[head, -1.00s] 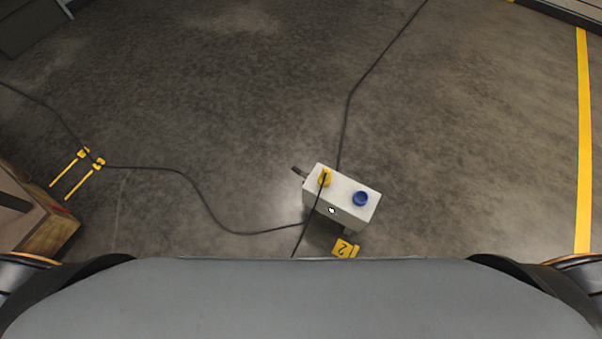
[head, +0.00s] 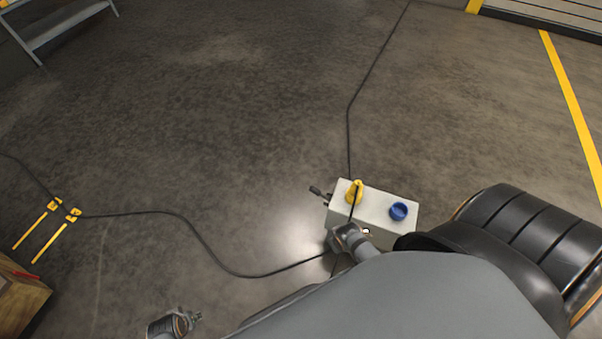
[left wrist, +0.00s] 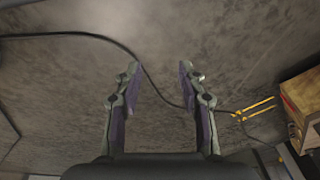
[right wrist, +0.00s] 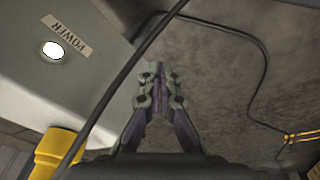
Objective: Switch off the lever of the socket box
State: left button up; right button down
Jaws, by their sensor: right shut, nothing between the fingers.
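The socket box (head: 375,222) is a pale box on the floor right of centre in the head view. Its dark lever (head: 317,190) sticks out from the left end. A yellow plug (head: 353,193) and a blue socket (head: 398,211) are on top. My right gripper (head: 338,240) is low at the box's front left, partly hidden by its own wrist. In the right wrist view its fingers (right wrist: 157,72) are shut and empty beside the box wall (right wrist: 75,95), which bears a POWER label and a lit white lamp; the lever is not visible there. My left gripper (head: 196,318) is open (left wrist: 158,75) and empty over the floor.
A black cable (head: 190,232) runs over the floor to the box, and another (head: 348,130) leads away behind it. A cable crosses close to my right fingers. Yellow bars (head: 45,235) and a wooden crate (head: 18,300) are at the left. Floor left of the lever is otherwise clear.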

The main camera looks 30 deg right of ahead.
pick_arm(q)
jog(key=w+d+r+t+h+b, duration=0.2)
jog(key=w+d+r+t+b, duration=0.4)
jog(key=w+r+t+b, duration=0.3)
jog(key=w+r+b, duration=0.1)
jog(key=w+b, duration=0.2)
jog(key=b, duration=0.3)
jog(key=shift+r+t, duration=0.3)
jog(key=shift+r, duration=0.05)
pick_arm(e)
jog(key=w+d+r+n+t, duration=0.2)
jog(key=w+r+n, duration=0.3)
jog(key=n, duration=0.7)
jog(key=w+d+r+n+t+y, duration=0.1)
jog(key=w+d+r+n+t, duration=0.1)
jog(key=w+r+n, duration=0.4)
jog(key=w+d+n, duration=0.1)
jog(key=w+n, duration=0.2)
jog(key=n, duration=0.3)
jog(key=shift+w+d+r+n+y, duration=0.15)
jog(key=shift+r+n+y, duration=0.15)
pick_arm(q)
jog(key=shift+w+d+r, duration=0.1)
jog(key=shift+w, duration=0.05)
